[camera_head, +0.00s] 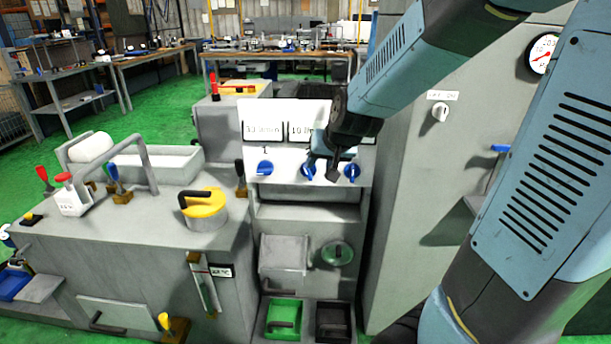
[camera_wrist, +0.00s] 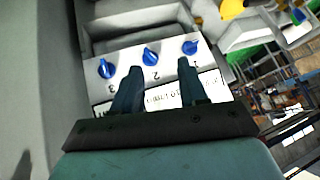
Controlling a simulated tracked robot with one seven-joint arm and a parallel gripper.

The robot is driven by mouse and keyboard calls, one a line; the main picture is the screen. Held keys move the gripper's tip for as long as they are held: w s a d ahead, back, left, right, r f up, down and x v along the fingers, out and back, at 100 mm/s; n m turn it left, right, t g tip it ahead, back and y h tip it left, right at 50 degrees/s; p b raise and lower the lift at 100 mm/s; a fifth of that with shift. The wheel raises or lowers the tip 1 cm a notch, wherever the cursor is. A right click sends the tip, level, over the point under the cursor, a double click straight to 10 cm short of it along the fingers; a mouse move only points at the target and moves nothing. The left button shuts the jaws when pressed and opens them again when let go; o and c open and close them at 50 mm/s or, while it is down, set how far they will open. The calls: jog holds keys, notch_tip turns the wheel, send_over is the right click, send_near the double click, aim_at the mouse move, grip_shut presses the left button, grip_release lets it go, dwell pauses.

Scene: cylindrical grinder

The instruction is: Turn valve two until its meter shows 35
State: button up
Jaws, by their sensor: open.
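Valve two is a blue knob (camera_head: 309,170) in the middle of a row of three on a white panel (camera_head: 285,160). In the wrist view, valve two (camera_wrist: 150,55) sits above its label "2", just beyond and between my fingertips. My gripper (camera_head: 322,165) is open in front of the panel; its two fingers (camera_wrist: 160,66) spread either side of the label, with nothing seen between them. Whether a finger touches the knob cannot be told. Valve two's meter (camera_head: 301,132) appears to start with "10", its right part hidden by my gripper.
Blue valve one (camera_head: 264,168) is at left, under a meter (camera_head: 263,131) that seems to read 33.0 l/min. Valve three (camera_head: 352,171) is close on the right of my gripper. A tall grey cabinet (camera_head: 400,220) stands at right. A yellow-lidded pot (camera_head: 205,207) is at left.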

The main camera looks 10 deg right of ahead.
jog(key=w+f+m+t+h, duration=0.1)
jog(key=w+f+h, duration=0.1)
jog(key=w+f, duration=0.65)
jog(key=n+t+h, duration=0.4)
jog(key=t+h, duration=0.1)
jog(key=t, duration=0.4)
send_near(307, 174)
jog(key=x, duration=1)
jog(key=shift+r, duration=0.1)
grip_shut()
jog(key=shift+a, duration=0.1)
